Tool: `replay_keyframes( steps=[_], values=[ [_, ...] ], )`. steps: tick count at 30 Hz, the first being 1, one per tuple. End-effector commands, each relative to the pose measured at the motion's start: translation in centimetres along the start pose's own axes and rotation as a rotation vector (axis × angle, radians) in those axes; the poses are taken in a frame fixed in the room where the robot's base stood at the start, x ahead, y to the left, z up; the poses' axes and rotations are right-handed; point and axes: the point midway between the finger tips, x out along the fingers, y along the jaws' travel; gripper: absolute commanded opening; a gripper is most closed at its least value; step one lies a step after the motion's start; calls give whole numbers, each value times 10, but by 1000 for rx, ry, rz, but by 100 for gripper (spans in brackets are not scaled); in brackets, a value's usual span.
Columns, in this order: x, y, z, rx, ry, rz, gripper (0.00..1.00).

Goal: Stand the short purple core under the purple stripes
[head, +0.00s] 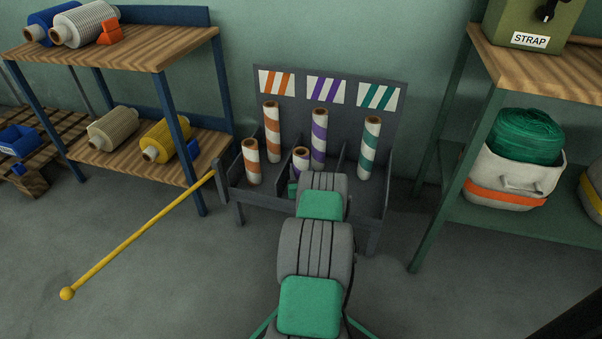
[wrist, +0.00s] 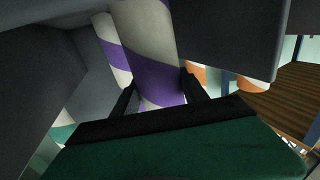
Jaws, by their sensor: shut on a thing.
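The short purple core (head: 301,158), white with a purple spiral, is upright at the middle bay of the grey rack (head: 330,92), below the purple-striped sign (head: 325,90). The tall purple core (head: 319,140) stands behind it. My arm hides its lower part in the head view, so I cannot tell whether its base touches the rack floor. In the wrist view my gripper (wrist: 158,92) has a finger on each side of the short purple core (wrist: 150,45) and is shut on it. The tall purple core (wrist: 113,48) shows just behind, to the left.
Tall and short orange cores (head: 272,132) (head: 251,161) stand in the left bay, and a green core (head: 370,148) in the right bay. Dividers flank the middle bay. A yellow pole (head: 135,240) leans at left. Shelves stand on both sides.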

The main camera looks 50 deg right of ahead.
Motion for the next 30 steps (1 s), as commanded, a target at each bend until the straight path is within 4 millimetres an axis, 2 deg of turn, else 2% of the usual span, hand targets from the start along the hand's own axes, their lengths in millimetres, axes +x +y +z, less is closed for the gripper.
replay_keyframes(
  steps=[5,11,12,19,26,29,30],
  values=[
    [1,0,-3,-1,4,0,0],
    [1,0,2,-2,4,-1,0],
    [1,0,2,-2,2,-1,54],
    [1,0,2,-2,2,-1,72],
    [1,0,2,-1,2,-1,73],
    [1,0,-4,-2,3,-1,73],
    [-5,0,-3,0,-1,-1,73]
  ],
)
